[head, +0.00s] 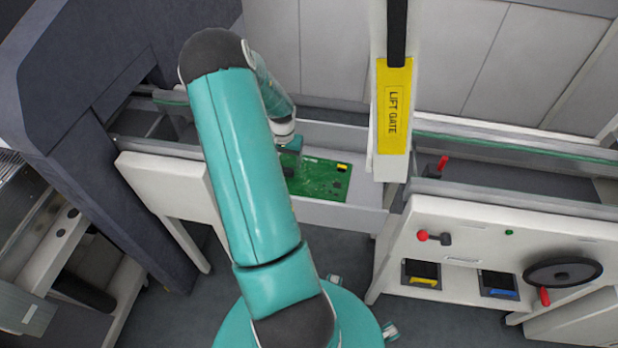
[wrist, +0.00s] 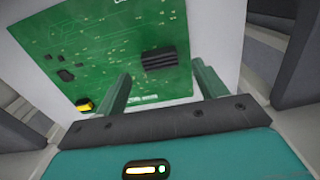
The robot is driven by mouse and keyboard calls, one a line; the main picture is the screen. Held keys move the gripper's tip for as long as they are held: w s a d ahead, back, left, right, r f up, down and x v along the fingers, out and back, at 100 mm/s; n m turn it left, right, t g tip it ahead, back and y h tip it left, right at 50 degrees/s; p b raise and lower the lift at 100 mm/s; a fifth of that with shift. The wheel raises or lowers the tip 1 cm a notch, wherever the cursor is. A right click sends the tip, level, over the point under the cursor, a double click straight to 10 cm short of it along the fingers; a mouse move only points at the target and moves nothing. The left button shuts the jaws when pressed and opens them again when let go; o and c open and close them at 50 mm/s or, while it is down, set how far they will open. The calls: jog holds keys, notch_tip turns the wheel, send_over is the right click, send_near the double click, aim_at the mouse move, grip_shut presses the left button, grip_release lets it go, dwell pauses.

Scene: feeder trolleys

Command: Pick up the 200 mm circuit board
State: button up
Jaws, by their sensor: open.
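The green circuit board (head: 322,181) lies flat in a pale tray-like bay (head: 340,215) in the head view. It carries dark chips and a yellow part. My gripper (head: 290,146) is above the board's far left part, and my arm hides some of the board's left side. In the wrist view the board (wrist: 95,45) fills the upper left and runs out of the frame at the top. My gripper (wrist: 161,70) is open there, its two green fingers apart and empty over the board near a black ribbed chip (wrist: 160,59). I cannot tell the height of the fingertips above the board.
A white post with a yellow lift gate label (head: 394,105) stands just right of the board. A white cabinet (head: 465,235) with a red knob and a black handwheel (head: 563,272) is further right. A dark housing (head: 60,100) stands at the left. Pale panels close the back.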

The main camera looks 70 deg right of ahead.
aim_at(286, 168)
notch_tip(286, 168, down, 4)
jog(key=shift+r, duration=0.1)
jog(key=c, duration=1.4)
jog(key=shift+d+r, duration=0.1)
